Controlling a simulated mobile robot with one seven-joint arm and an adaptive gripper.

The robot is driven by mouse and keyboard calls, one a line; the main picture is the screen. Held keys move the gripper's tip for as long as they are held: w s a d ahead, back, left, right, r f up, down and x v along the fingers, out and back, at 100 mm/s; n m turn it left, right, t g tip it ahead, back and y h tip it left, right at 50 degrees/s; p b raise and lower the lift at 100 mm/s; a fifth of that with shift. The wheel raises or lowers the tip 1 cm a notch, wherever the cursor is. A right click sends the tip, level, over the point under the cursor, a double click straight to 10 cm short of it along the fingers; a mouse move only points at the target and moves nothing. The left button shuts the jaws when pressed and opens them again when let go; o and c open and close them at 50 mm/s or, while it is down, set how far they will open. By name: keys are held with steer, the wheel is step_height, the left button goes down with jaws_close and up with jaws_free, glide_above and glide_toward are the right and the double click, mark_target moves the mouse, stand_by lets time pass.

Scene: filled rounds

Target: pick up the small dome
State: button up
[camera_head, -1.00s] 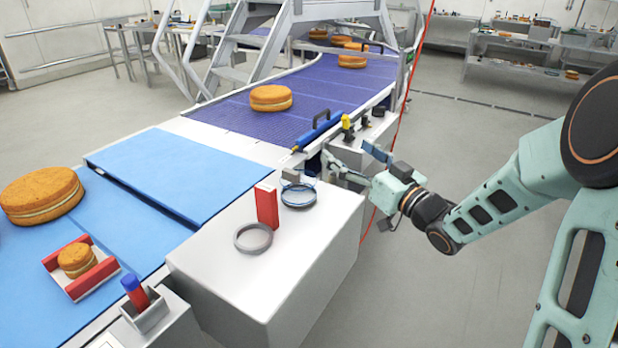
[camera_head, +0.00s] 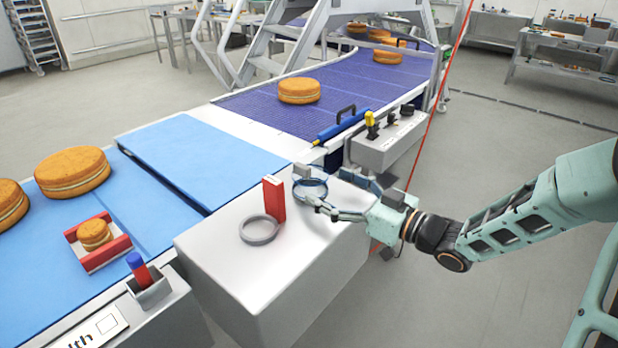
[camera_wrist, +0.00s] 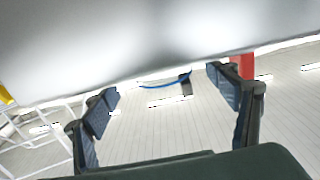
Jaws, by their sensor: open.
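The small dome (camera_head: 311,188) looks like a clear cover with a blue rim, standing on the white box top in the head view. A grey block shows at its back edge; I cannot tell whether it belongs to the dome. My gripper (camera_head: 333,190) is open, low over the box at the dome's right side, its fingers pointing left towards it. One finger overlaps the dome's near edge in the picture; contact cannot be told. In the wrist view a blue arc (camera_wrist: 165,86), likely the dome's rim, shows between the spread fingers (camera_wrist: 165,100).
A red block (camera_head: 274,200) and a grey ring (camera_head: 259,230) stand close left of the dome on the white box (camera_head: 230,260). Behind are a blue-handled tool (camera_head: 340,127) and a grey control box (camera_head: 385,145). Cakes lie on the purple belt (camera_head: 345,95) and blue surface.

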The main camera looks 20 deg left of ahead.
mark_target(311, 175)
steer(key=x, duration=0.5)
steer(key=shift+a+r, duration=0.25)
steer(key=shift+a, duration=0.1)
steer(key=shift+c, duration=0.5)
steer(key=c, duration=1.1)
steer(key=shift+o, duration=0.2)
steer(key=shift+r, duration=0.2)
